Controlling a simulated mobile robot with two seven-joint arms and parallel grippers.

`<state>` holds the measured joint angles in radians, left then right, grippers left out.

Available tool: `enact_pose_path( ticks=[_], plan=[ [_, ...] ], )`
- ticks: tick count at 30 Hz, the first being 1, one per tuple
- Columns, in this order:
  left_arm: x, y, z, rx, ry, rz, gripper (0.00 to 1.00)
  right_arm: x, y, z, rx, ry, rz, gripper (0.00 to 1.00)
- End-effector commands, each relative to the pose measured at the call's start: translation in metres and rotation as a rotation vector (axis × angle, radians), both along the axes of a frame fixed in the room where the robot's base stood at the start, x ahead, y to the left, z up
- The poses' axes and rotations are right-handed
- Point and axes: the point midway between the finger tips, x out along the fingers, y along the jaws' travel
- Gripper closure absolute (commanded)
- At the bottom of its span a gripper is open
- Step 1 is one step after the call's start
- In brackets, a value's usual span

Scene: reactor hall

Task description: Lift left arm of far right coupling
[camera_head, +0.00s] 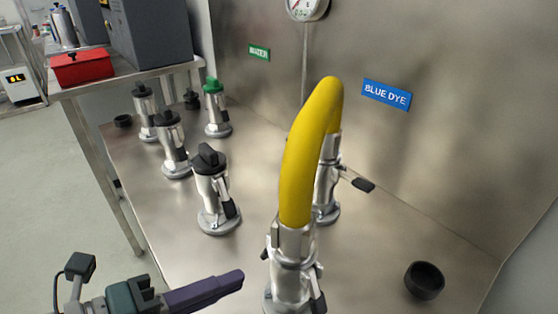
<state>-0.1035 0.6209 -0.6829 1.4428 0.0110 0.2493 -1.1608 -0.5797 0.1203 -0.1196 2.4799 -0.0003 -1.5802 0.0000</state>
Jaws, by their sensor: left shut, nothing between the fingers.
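The far right coupling (326,185) is a silver cam fitting on the steel bench below the blue dye sign, with one end of the yellow hose (305,140) in it. Its right arm, with a black grip (362,185), sticks out to the right. Its left side is hidden behind the hose, so I cannot see the left arm. The near coupling (291,268) holds the other hose end, and dark arm grips show at its sides. My left gripper (240,276) is shut and empty, left of the near coupling and apart from it. My right gripper is not in view.
Capped couplings stand left on the bench, including a black-capped one (213,190) and a green-capped one (216,108). A loose black cap (424,280) lies at the right. A side table with a red box (82,68) stands at upper left. The steel back wall bounds the bench.

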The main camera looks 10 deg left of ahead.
Motion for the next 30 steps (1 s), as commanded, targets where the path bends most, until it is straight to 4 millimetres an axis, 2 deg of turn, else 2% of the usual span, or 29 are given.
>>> enact_pose_path(
  ticks=[16,30],
  plan=[
    [0.029,-0.023,-0.015,-0.002,-0.001,0.001,1.00,0.000,0.000,-0.027,0.000,0.000,0.000,0.47],
    [0.024,-0.019,-0.025,-0.001,0.002,0.002,1.00,0.000,0.000,-0.032,0.000,0.000,0.001,0.47]
  ],
)
